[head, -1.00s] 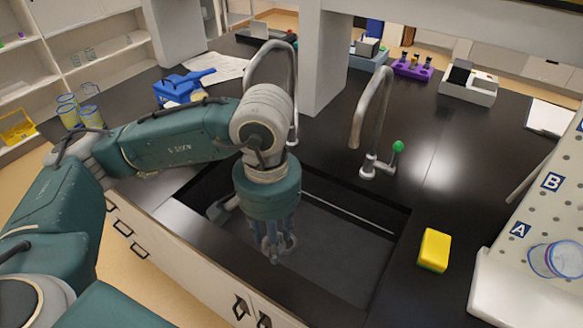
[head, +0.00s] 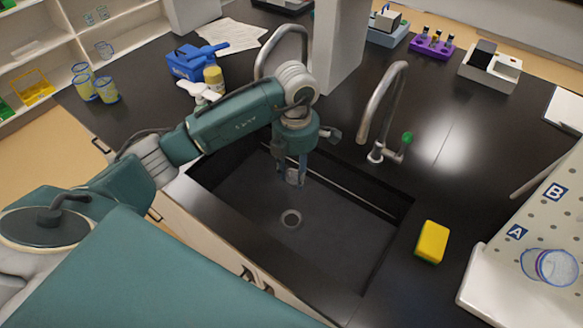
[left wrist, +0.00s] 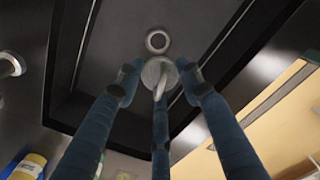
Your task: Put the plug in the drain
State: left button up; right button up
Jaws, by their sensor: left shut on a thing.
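My left gripper (head: 291,170) hangs over the sink basin (head: 345,235), fingers pointing down. It is shut on the plug (head: 293,178), a small grey piece between its fingertips. In the left wrist view the plug (left wrist: 158,72) shows as a grey round disc with a pale handle, between the blue fingers. The drain (head: 291,218) is a light metal ring with a dark hole in the basin floor. It also shows in the left wrist view (left wrist: 158,41), just beyond the plug. The plug is apart from the drain, held above the floor. My right gripper is not in view.
A tap with a green knob (head: 407,138) stands behind the basin, and another curved tap (head: 287,32) is partly behind my arm. A yellow sponge (head: 432,242) lies right of the basin. A pegboard (head: 540,225) stands at far right.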

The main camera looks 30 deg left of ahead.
pick_arm(q)
jog(key=shift+a+f+n, duration=0.45)
jog(key=shift+n, duration=0.65)
jog(key=shift+f, duration=0.4)
jog(key=b, duration=0.3)
send_over(291, 220)
notch_tip(291, 220, down, 4)
jog(key=shift+f, duration=0.1)
notch_tip(291, 220, down, 12)
jog(key=b, duration=0.7)
jog(key=shift+r+b, duration=0.25)
jog(key=shift+b, duration=0.15)
jog(key=shift+f+b, duration=1.9)
jog(key=shift+f, duration=0.6)
jog(key=shift+f, duration=0.15)
jog(key=o, duration=1.3)
jog(key=shift+c, duration=0.2)
